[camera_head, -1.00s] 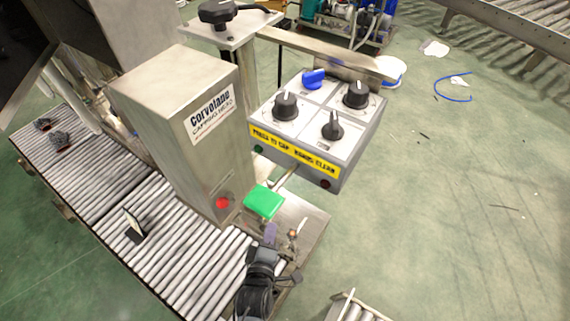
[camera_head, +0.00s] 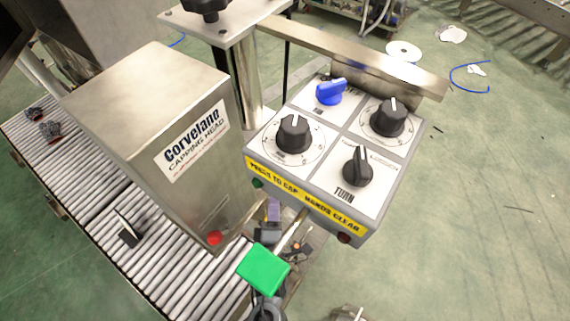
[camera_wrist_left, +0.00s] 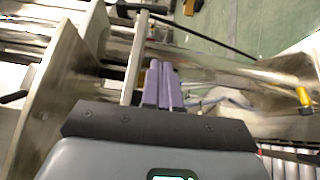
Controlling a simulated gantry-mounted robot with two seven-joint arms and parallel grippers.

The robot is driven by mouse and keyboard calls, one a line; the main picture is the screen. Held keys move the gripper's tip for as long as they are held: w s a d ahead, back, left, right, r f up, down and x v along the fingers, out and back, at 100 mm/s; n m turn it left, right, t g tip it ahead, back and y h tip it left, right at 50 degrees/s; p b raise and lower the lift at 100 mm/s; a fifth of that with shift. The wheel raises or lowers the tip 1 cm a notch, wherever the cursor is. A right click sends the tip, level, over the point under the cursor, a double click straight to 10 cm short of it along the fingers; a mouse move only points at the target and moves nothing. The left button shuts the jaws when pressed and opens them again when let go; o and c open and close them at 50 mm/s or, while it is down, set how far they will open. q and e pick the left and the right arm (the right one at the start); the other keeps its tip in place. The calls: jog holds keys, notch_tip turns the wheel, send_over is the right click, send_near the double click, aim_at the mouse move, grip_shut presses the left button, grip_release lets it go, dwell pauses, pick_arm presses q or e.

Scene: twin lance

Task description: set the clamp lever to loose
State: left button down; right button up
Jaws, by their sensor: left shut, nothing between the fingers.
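I cannot tell for sure which part is the clamp lever. A black knob (camera_head: 203,8) sits on the plate on top of the steel post, cut by the upper edge of the head view. In the left wrist view a black handle (camera_wrist_left: 140,8) with a thin dark rod shows at the top, and a small orange-yellow handle (camera_wrist_left: 305,97) at the right. My left gripper (camera_head: 273,210), with purple fingers, is below the control box beside the capping head. Its fingers (camera_wrist_left: 163,85) are together and empty. My right gripper is not in view.
The control box (camera_head: 335,150) with black knobs and a blue knob (camera_head: 331,92) overhangs the gripper area. A green paddle (camera_head: 264,269) stands in front of it. The capping head (camera_head: 150,130) and roller conveyor (camera_head: 170,265) are on the left.

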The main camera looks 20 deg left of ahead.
pick_arm(q)
jog(key=w+d+b+x, duration=0.1)
jog(key=b+x, duration=0.3)
jog(key=x, duration=0.8)
jog(key=shift+w+d, duration=0.4)
jog(key=shift+d, duration=0.25)
jog(key=shift+b, duration=0.3)
